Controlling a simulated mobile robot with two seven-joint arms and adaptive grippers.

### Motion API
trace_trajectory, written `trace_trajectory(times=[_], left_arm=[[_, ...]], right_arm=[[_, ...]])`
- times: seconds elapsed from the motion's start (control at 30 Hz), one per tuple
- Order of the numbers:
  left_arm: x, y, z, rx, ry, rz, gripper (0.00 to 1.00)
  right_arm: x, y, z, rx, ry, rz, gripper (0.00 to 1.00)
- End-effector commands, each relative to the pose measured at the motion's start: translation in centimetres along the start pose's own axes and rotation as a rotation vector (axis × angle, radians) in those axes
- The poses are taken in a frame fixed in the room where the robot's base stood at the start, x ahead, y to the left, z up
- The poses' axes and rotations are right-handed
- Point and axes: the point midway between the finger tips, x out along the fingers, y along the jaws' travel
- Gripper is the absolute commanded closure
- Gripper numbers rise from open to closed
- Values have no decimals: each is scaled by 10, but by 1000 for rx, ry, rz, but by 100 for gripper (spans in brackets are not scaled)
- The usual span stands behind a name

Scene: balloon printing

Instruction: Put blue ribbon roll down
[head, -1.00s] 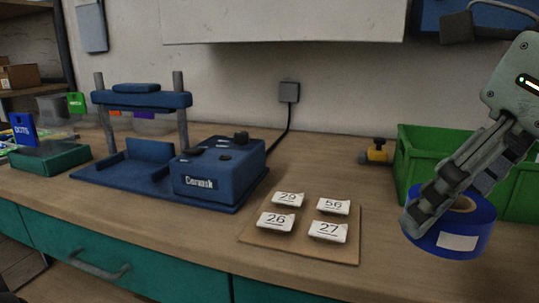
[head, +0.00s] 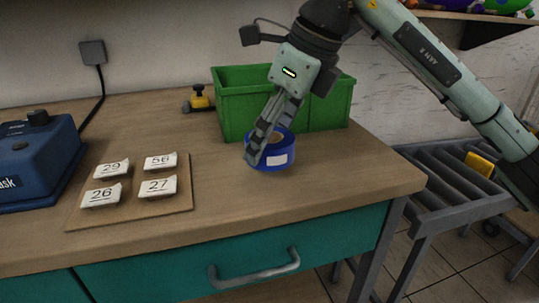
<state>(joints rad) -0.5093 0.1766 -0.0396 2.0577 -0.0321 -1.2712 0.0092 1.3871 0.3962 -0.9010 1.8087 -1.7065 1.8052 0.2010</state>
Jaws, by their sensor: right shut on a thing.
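The blue ribbon roll (head: 273,157) has a white label on its side and a brown core. It sits upright at or just above the wooden table (head: 330,180), in front of the green crate; I cannot tell whether it touches the tabletop. My right gripper (head: 262,150) comes down from above and is shut on the roll's left wall, with one finger outside and the other toward the core. The fingers hide part of the roll. My left gripper is not in view.
The green crate (head: 232,102) stands behind the roll. A board (head: 130,221) with number tags lies to the left, beside a blue machine (head: 40,160). A yellow-black item (head: 199,98) is near the wall. Tabletop right of the roll is clear to the edge. A roller conveyor (head: 455,192) stands at right.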

Motion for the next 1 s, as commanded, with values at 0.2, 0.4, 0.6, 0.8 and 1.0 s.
trace_trajectory(times=[0.2, 0.4, 0.6, 0.8, 1.0], left_arm=[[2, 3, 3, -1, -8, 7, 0], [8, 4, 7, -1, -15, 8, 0], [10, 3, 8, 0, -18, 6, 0], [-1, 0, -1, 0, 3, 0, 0], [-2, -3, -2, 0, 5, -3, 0]], right_arm=[[26, 0, -11, 2, 2, 3, 63], [36, 0, -15, 0, -1, 0, 63], [37, 0, -16, 0, 0, 0, 63], [38, 0, -16, 1, 0, 1, 21], [38, 0, -16, 1, 0, 1, 12]])
